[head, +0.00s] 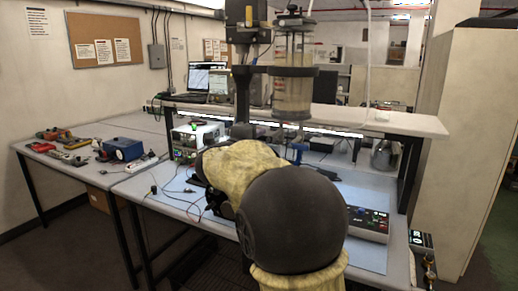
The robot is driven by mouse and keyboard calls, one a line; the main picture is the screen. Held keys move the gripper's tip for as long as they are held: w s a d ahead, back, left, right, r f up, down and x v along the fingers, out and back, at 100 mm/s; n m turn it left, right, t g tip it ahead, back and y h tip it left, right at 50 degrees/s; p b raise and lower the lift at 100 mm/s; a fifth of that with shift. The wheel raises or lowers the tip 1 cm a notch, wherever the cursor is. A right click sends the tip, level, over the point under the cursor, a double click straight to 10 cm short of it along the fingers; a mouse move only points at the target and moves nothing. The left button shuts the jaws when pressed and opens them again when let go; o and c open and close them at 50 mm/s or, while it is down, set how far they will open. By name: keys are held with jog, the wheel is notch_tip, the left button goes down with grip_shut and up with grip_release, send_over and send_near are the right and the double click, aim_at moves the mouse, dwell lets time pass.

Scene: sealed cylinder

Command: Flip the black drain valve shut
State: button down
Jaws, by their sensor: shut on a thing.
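A clear upright cylinder (292,95) hangs at the back middle of the bench, held by a dark ring bracket on a dark column (242,95). Its dark lid (294,20) sits at the top. A small blue part (298,152) shows below the cylinder, partly hidden by my arm. I cannot make out the black drain valve; the area under the cylinder is small and partly covered. My arm, with its yellow sleeve and large dark round joint, fills the lower middle. My gripper's fingertips are hidden behind it, so I cannot see their contact with anything.
The cylinder stands before a raised shelf (405,122). A white instrument (197,138) is at left, and a control box (367,224) with lit buttons is at right on the blue mat (368,255). Red and black leads lie left of my arm. A tall cabinet stands at right.

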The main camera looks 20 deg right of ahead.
dwell(0.3)
jog(key=c, duration=1.4)
grip_release()
jog(key=shift+c, duration=0.2)
jog(key=shift+a, duration=0.1)
jog(key=b+v, duration=0.3)
jog(key=v, duration=1.4)
jog(key=shift+b, duration=0.3)
jog(key=shift+s, duration=0.1)
